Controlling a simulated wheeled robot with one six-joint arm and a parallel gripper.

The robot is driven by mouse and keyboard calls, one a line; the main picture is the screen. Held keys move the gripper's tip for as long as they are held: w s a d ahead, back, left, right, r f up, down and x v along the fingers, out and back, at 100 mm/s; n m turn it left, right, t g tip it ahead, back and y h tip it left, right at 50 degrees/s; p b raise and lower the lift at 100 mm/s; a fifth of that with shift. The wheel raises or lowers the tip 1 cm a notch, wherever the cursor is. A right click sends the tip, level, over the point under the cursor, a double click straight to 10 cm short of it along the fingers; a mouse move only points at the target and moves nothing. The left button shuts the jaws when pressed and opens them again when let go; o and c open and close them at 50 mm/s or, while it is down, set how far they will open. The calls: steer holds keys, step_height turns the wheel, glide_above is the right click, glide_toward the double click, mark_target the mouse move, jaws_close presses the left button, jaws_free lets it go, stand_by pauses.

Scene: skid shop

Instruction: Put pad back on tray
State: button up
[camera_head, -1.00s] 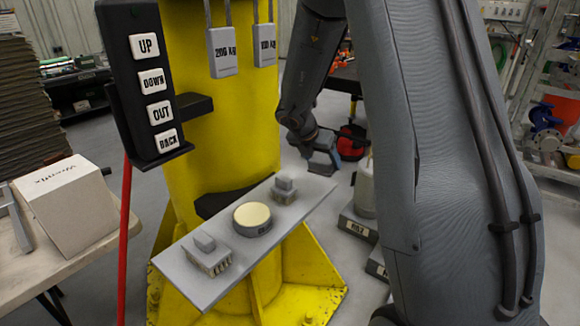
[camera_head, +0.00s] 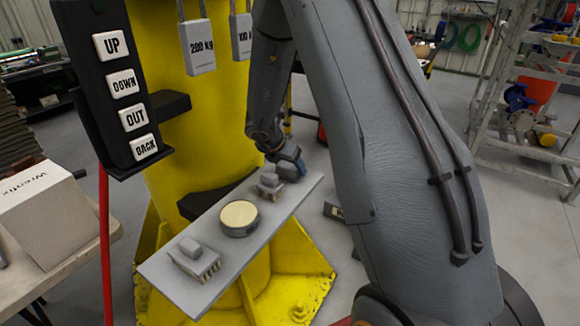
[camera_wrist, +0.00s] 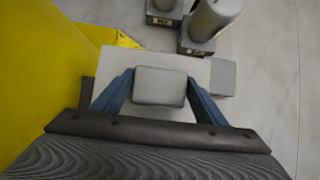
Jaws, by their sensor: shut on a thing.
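The tray (camera_head: 165,277) is a long grey plate on the yellow column, tilted in the head view. A stepped grey block (camera_head: 270,183) sits near its far end, and another (camera_head: 196,258) near its near end. My gripper (camera_head: 290,163) is close beside the far block, at the tray's far end. In the wrist view, the blue fingers of my gripper (camera_wrist: 160,100) are shut on a grey rounded block, the pad (camera_wrist: 160,86). A pale flat surface shows beneath it. I cannot tell whether the pad touches the tray. Its underside is hidden.
A round cream-topped disc (camera_head: 239,217) lies mid-tray. A control panel (camera_head: 125,95) and hanging weights (camera_head: 199,47) are on the column (camera_head: 185,120). A white box (camera_head: 45,215) is on the left table. Grey weights (camera_wrist: 208,22) stand on the floor beyond the tray.

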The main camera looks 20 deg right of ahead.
steer(key=shift+f, duration=0.3)
steer(key=o, duration=1)
steer(key=shift+r, duration=0.1)
